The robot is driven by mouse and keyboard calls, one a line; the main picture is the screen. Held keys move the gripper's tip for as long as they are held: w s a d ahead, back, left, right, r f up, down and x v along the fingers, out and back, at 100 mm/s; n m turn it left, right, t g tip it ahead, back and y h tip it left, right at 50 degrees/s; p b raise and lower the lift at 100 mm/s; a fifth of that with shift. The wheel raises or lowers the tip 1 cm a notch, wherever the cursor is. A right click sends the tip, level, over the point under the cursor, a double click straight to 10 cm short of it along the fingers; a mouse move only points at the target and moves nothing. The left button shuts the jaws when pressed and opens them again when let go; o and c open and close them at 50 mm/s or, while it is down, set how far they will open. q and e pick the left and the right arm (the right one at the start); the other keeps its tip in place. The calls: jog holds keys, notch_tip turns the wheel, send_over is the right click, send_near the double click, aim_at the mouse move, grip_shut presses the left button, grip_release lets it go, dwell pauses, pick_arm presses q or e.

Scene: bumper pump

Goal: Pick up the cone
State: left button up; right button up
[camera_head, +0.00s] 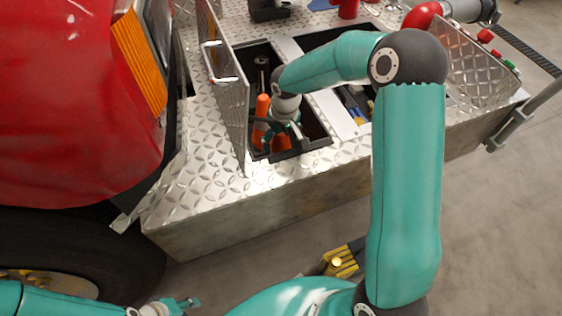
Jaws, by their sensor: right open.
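The orange cone (262,106) stands in the left open compartment of the metal truck bed. Its tip shows, and more orange shows lower down behind my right gripper. My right gripper (274,138) is open and reaches down into this compartment at the cone. Its fingers overlap the cone in the picture, and I cannot tell whether they touch it. My wrist and fingers hide part of the cone. My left gripper (183,304) is at the bottom left edge, far from the cone, and its jaw opening is unclear.
A raised tread-plate lid (230,90) with a handle stands along the compartment's left side. Another open compartment with blue and yellow items (356,113) lies to the right. A red vehicle body (70,100) and a dark tyre (110,262) are at left.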

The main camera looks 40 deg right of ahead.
jog(key=shift+c, duration=0.4)
grip_shut()
jog(key=shift+r, duration=0.1)
